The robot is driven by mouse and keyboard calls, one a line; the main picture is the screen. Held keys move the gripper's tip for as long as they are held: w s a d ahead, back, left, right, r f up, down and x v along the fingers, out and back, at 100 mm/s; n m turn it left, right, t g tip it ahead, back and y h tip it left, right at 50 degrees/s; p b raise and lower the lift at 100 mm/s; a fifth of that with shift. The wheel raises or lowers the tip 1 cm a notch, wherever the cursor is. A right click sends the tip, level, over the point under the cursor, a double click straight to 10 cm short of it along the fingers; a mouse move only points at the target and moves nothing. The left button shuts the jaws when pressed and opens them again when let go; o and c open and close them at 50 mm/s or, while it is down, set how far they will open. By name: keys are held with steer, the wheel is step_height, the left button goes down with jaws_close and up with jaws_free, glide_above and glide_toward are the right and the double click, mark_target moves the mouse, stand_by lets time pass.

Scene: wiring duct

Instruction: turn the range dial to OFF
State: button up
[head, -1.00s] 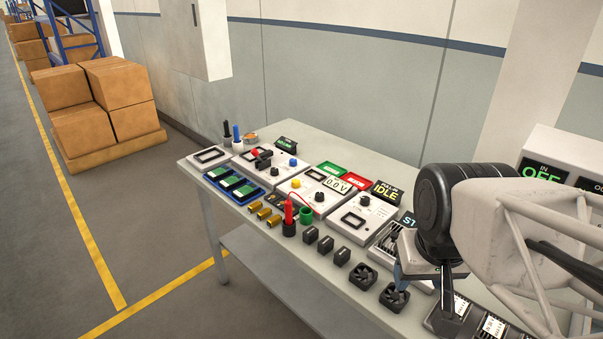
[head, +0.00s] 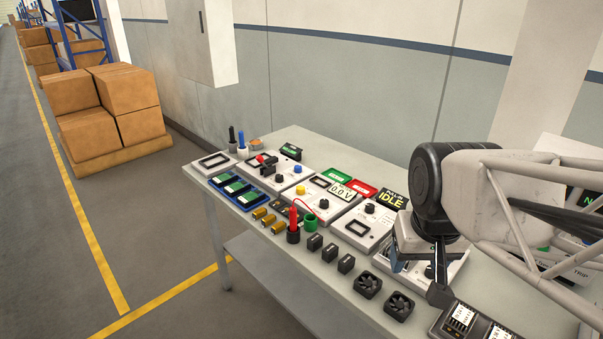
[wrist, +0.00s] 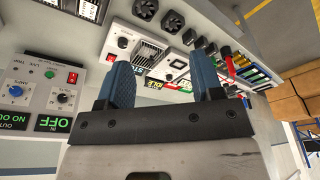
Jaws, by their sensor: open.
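My gripper (wrist: 165,82) shows in the wrist view with two blue fingers spread wide and nothing between them. In the head view its fingers are largely hidden by my own arm above the right part of the table. Several knobs could be the range dial, and I cannot read their scales. A black knob (head: 323,203) sits on the white unit beside the 00A display (head: 343,191). Another black knob (head: 370,208) is on the unit by the IDLE sign (head: 391,199). My gripper touches none visibly.
The grey table (head: 240,219) carries a row of instruments. Black fans (head: 368,285), black blocks, a red probe (head: 293,222) in a holder and a blue tray (head: 238,196) line its front. The table's back strip is mostly clear. Cardboard boxes (head: 88,105) stand off left.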

steer(key=w+a+r, duration=0.1)
steer(key=w, duration=0.7)
steer(key=w+a+r, duration=0.2)
steer(key=w, duration=0.6)
steer(key=g, duration=0.2)
glide_above(301, 187)
steer(key=shift+m, duration=0.3)
steer(key=f, duration=1.9)
steer(key=shift+s+a, duration=0.15)
steer(key=shift+s, duration=0.1)
steer(key=shift+w+a+f, duration=0.2)
steer(key=shift+w+f, duration=0.05)
steer(key=shift+f, duration=0.05)
steer(key=shift+f, duration=0.1)
steer(key=shift+d+f, duration=0.15)
steer(key=shift+f, duration=1.75)
steer(key=shift+d+f, duration=0.1)
steer(key=shift+f, duration=1.8)
steer(key=c, duration=0.9)
